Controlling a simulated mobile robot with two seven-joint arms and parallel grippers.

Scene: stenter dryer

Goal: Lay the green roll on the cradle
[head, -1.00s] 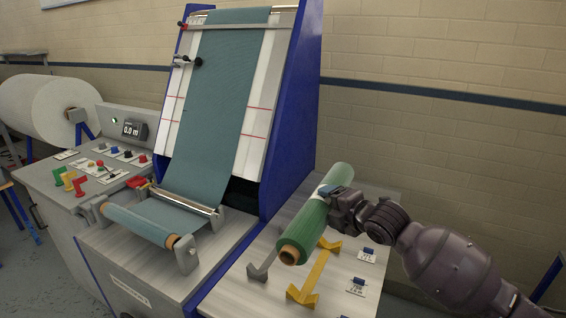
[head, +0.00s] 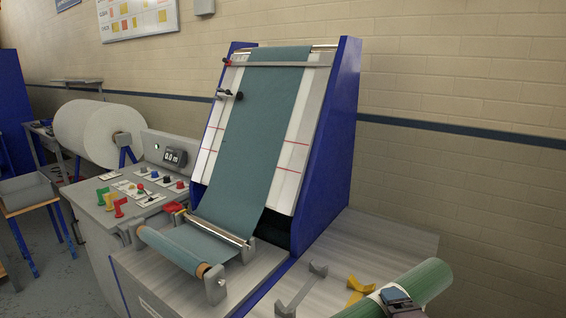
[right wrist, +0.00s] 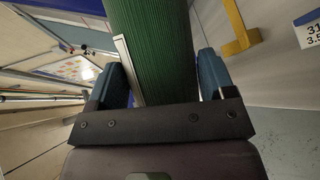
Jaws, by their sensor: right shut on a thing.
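The green roll (head: 427,281) is at the lower right of the head view, tilted in the picture, its near end cut off by the frame. My right gripper (head: 396,298) is shut around it, on a pale band. In the right wrist view the ribbed green roll (right wrist: 155,45) runs between the two blue fingers of the right gripper (right wrist: 160,76). On the pale tabletop are a grey cradle (head: 301,289) and a yellow cradle (head: 357,289); both look empty, and the yellow one is partly hidden by the roll. My left gripper is not in view.
The sloped machine with teal cloth (head: 253,130) and a blue side panel (head: 330,140) stands left of the cradles. A teal roll (head: 170,248) lies at its front. A control panel (head: 140,190) and a white roll (head: 98,132) are further left. Bare tabletop lies behind the cradles.

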